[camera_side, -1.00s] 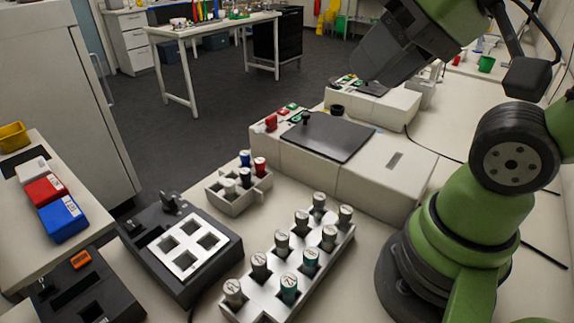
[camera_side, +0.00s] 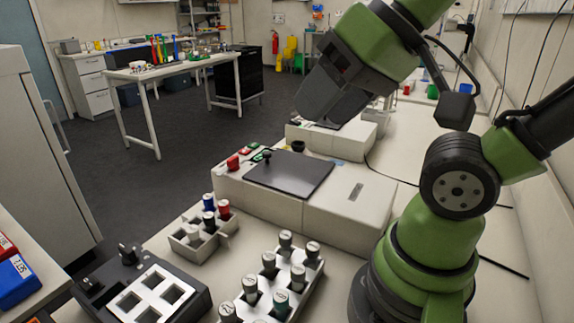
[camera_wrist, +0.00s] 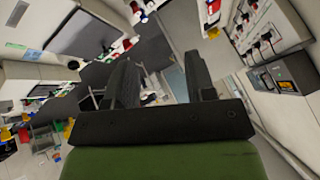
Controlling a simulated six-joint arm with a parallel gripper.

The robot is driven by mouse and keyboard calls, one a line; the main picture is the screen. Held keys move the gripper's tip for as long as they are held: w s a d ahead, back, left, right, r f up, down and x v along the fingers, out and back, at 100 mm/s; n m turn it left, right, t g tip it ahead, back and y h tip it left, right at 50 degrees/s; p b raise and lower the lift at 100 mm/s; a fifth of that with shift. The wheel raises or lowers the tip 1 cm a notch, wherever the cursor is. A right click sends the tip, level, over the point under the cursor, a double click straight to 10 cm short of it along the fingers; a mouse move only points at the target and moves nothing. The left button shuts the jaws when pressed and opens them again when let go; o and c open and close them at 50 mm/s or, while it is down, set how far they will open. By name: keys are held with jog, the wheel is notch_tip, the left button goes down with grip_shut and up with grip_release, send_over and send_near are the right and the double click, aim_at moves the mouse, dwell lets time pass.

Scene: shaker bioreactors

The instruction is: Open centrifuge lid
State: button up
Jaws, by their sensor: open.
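The centrifuge (camera_side: 345,212) is a white box on the bench in the middle of the side view. Its flat dark grey lid (camera_side: 296,176) lies shut, with a small black knob (camera_side: 267,156) near its left edge. My gripper (camera_side: 318,118) is above and behind the lid in the side view, apart from it. In the wrist view my gripper (camera_wrist: 160,78) shows two dark fingers spread apart with nothing between them. A dark panel that looks like the lid (camera_wrist: 85,33) shows at the upper left there.
Red and green buttons (camera_side: 246,157) sit beside the lid. A second white device (camera_side: 342,143) stands behind. In front are a small tube rack (camera_side: 190,245), a long rack (camera_side: 307,292) with several capped tubes, and a dark block with a white plate (camera_side: 150,297).

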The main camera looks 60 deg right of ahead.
jog(key=w+d+r+n+g+h, duration=0.1)
jog(key=w+d+r+n+g, duration=0.15)
jog(key=w, duration=0.35)
jog(key=n+g+h, duration=0.1)
jog(key=n+g, duration=0.4)
jog(key=n, duration=0.5)
send_over(267, 152)
notch_tip(267, 152, down, 13)
notch_tip(267, 152, down, 10)
jog(key=shift+r, duration=0.15)
grip_shut()
